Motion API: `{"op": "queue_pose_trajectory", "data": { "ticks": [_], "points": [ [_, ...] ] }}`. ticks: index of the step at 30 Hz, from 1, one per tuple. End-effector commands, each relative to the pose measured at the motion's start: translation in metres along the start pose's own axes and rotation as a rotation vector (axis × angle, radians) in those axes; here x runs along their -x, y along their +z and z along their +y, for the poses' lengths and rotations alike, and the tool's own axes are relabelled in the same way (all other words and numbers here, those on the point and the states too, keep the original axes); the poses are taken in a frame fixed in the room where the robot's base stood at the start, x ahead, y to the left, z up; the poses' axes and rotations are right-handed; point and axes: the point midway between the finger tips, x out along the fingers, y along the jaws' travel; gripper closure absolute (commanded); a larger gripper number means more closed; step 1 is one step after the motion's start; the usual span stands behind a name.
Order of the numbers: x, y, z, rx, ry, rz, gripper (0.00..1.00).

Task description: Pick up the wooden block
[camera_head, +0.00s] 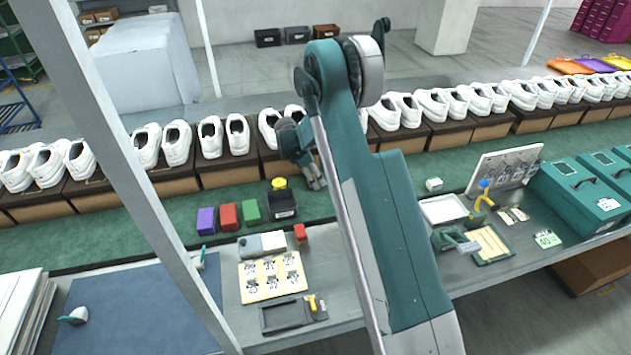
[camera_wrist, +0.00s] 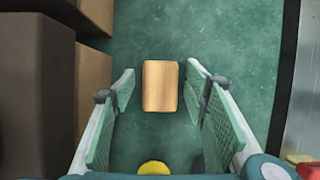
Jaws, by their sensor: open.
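The wooden block (camera_wrist: 160,86) is a plain light-brown rectangle on the green surface in the wrist view. My gripper (camera_wrist: 160,72) is open, with one green-padded finger on each side of the block and a strip of green showing between each finger and the block. How high the fingers are above the surface is hard to tell. In the head view my gripper (camera_head: 316,180) points down over the green belt, and I cannot make out the block there; my arm covers part of that area.
Brown boxes (camera_wrist: 40,95) stand close on the left in the wrist view. In the head view, purple (camera_head: 206,221), red (camera_head: 229,217) and green (camera_head: 251,210) blocks and a dark bin (camera_head: 284,205) with a yellow item sit left of my gripper. White shoes (camera_head: 238,133) on boxes line the belt behind.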

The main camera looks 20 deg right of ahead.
Motion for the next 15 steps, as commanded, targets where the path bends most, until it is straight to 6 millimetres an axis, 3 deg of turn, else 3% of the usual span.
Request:
{"op": "queue_pose_trajectory", "data": {
  "ticks": [13,15],
  "points": [
    [0.0003,-0.0001,0.0000,0.000,0.000,0.000,0.55],
    [0.0003,-0.0001,0.0000,0.000,0.000,0.000,0.63]
  ]
}}
